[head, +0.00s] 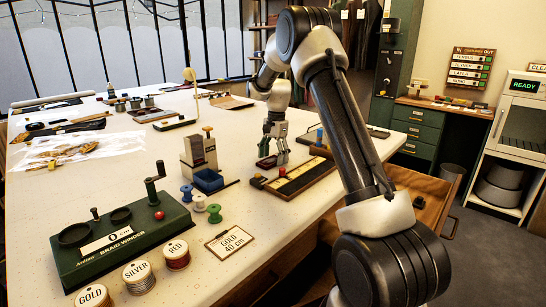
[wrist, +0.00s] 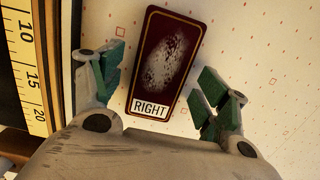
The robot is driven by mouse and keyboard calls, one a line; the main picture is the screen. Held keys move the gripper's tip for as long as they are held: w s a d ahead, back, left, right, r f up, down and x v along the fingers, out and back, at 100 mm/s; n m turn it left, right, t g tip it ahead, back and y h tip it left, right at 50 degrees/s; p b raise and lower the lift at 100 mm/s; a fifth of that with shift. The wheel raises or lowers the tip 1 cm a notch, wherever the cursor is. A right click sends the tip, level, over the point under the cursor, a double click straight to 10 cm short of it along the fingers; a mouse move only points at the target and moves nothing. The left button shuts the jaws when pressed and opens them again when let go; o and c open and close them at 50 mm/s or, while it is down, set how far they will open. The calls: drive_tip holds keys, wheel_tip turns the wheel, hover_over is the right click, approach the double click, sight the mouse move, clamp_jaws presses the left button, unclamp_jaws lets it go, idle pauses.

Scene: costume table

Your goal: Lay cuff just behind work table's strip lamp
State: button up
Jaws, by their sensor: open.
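A flat dark red piece with a gold border, a pale speckled patch and a RIGHT label, seemingly the cuff (wrist: 165,62), lies on the work table in the wrist view. In the head view a small part of it (head: 265,162) shows by my gripper (head: 273,152). My gripper is open above the cuff, and in the wrist view its fingers (wrist: 158,88) stand on either side of it, apart from it.
A wooden tray with a yellow tape (head: 296,177) lies just right of my gripper. A grey and blue device (head: 200,160), spools (head: 199,202) and a green braid winder (head: 120,235) stand to the left. Clear plastic with brass-coloured pieces (head: 75,150) lies far left.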

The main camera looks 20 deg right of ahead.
sight(276, 158)
wheel_tip(276, 158, up, 13)
drive_tip(key=d, duration=0.1)
drive_tip(key=s+a+r+n+t, duration=0.2)
drive_tip(key=s+r+n, duration=0.2)
drive_tip(key=s+r, duration=0.65)
drive_tip(key=s+a+n+t, duration=0.15)
drive_tip(key=s+n, duration=0.25)
drive_tip(key=s, duration=1.1)
drive_tip(key=s+f+n, duration=0.2)
drive_tip(key=s+f, duration=0.1)
drive_tip(key=s, duration=0.5)
drive_tip(key=s+f+n+t+h, duration=0.1)
drive_tip(key=s+f+n, duration=0.2)
drive_tip(key=s, duration=0.4)
drive_tip(key=shift+s+a+f+n, duration=0.25)
drive_tip(key=shift+s+f+n, duration=0.05)
drive_tip(key=shift+s, duration=0.1)
